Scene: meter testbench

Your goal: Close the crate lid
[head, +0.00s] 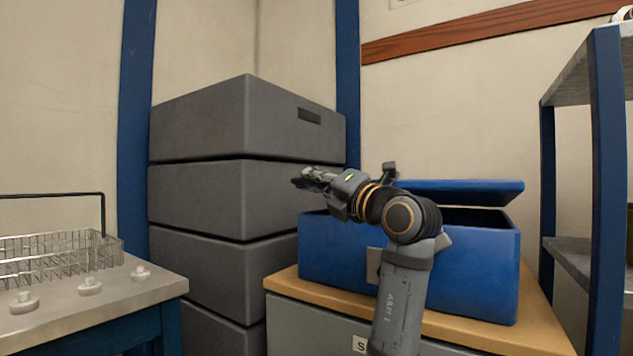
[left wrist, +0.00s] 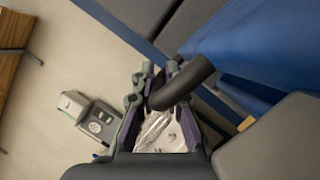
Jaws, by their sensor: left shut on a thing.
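The blue crate (head: 465,262) stands on a wood-topped cabinet. Its blue lid (head: 462,187) sits raised over the crate, with a gap below it at the right; my arm hides part of the left side. My left gripper (head: 308,179) is at the crate's upper left, pointing left. In the left wrist view, my left gripper (left wrist: 160,72) is shut on a dark rounded bar (left wrist: 186,82). What the bar belongs to is unclear. A large blue surface (left wrist: 262,45) lies beside it. My right gripper is not in view.
Stacked grey boxes (head: 205,195) stand close to the left of the crate. A blue-framed shelf (head: 607,190) rises at the right. A wire basket (head: 60,258) sits on a bench at the left. The wood top (head: 525,325) has a narrow bare strip before the crate.

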